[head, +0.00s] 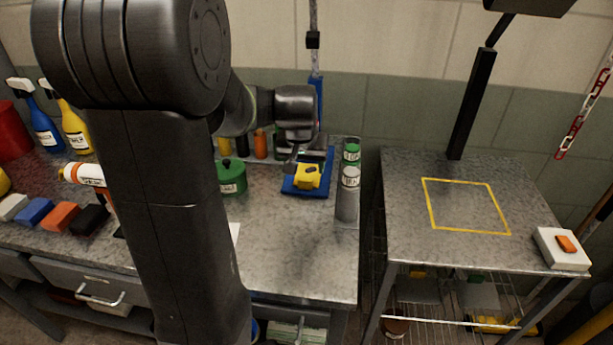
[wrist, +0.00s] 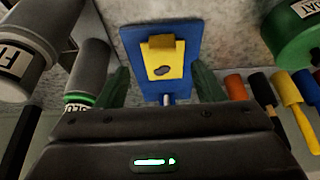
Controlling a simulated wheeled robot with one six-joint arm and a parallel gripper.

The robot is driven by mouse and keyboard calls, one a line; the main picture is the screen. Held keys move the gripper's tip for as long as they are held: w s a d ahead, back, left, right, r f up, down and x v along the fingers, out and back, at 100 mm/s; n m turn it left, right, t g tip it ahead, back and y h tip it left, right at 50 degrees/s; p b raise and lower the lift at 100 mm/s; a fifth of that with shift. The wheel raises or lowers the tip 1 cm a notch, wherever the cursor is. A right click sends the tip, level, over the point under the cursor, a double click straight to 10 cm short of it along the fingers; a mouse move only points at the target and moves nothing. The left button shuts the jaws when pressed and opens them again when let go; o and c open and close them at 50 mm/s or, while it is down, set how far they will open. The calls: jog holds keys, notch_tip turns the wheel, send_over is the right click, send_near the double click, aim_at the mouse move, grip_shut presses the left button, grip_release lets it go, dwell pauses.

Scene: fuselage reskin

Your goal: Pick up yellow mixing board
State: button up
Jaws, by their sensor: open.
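The yellow mixing board (head: 308,177) lies on a blue board (head: 291,187) at the back of the left workbench. In the wrist view the yellow board (wrist: 163,64) shows a dark oval mark or hole and a raised darker yellow block at one end, and the blue board (wrist: 187,38) extends beyond it. My gripper (wrist: 163,86) is open, with its two dark fingers on either side of the blue board's near part and nothing between them that I can see held. In the head view my gripper (head: 299,158) is partly hidden, just behind the yellow board.
A green can (head: 231,178) stands left of the boards. Several coloured-handled tools (wrist: 285,92) line the back. The right table (head: 405,215) has a yellow taped square and a white box (head: 560,250).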

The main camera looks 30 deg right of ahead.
aim_at(305, 180)
jog(key=shift+w+p+x, duration=0.2)
jog(key=shift+p+x, duration=0.2)
jog(key=shift+x, duration=3.2)
jog(key=shift+a, duration=0.1)
jog(key=shift+r, duration=0.1)
jog(key=shift+c, duration=0.2)
jog(key=c, duration=1.1)
jog(key=shift+r, duration=0.1)
